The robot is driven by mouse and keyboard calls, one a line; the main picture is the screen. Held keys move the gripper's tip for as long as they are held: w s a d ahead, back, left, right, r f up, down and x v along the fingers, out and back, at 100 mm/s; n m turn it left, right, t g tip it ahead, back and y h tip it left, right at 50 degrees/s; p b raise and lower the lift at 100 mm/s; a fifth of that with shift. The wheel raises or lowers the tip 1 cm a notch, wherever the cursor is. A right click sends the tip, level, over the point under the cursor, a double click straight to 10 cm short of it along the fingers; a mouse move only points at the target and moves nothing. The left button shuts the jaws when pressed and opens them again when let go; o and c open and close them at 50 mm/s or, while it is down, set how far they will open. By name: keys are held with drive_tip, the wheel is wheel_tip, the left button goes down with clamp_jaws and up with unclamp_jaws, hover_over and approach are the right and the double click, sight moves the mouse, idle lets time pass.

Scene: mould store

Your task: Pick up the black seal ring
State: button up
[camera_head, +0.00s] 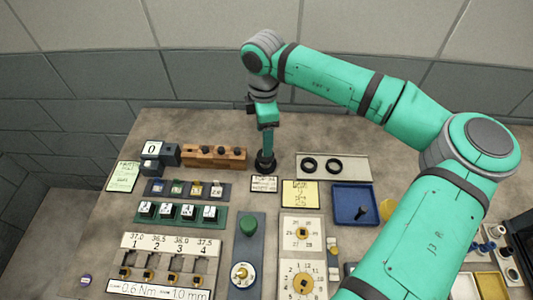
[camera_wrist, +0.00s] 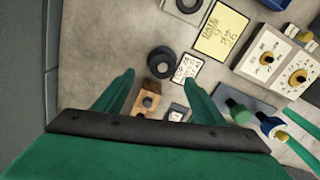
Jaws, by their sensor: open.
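A thick black ring (camera_head: 265,165) lies on the bench directly below my gripper, behind a small white label; part of it is hidden by the gripper in the head view. In the wrist view this ring (camera_wrist: 160,64) shows between and just beyond the fingertips, with a lighter centre. My gripper (camera_head: 266,150) points down, open and empty; its two green fingers also show spread in the wrist view (camera_wrist: 158,76). I cannot tell the exact height above the ring. Two other black rings, left (camera_head: 309,164) and right (camera_head: 334,166), lie on a pale tray (camera_head: 357,171).
A wooden block (camera_head: 190,155) with dark knobs stands close left of the gripper. The white label (camera_head: 264,184) and a yellow note (camera_head: 300,194) lie in front. A blue tray (camera_head: 345,215) is to the right. Bare bench lies behind the ring.

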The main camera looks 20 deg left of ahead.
drive_tip(key=shift+s+d+f, duration=0.1)
drive_tip(key=shift+d+f, duration=0.05)
drive_tip(key=shift+f, duration=1.55)
drive_tip(key=shift+d+f, duration=0.1)
drive_tip(key=shift+f, duration=1.55)
drive_tip(key=c, duration=1.2)
drive_tip(key=shift+r, duration=0.15)
drive_tip(key=shift+r, duration=0.65)
drive_tip(key=s+d+r, duration=0.4)
drive_tip(key=s+r, duration=0.8)
drive_tip(key=s, duration=0.1)
wheel_tip(320, 180, up, 7)
drive_tip(key=shift+s, duration=0.25)
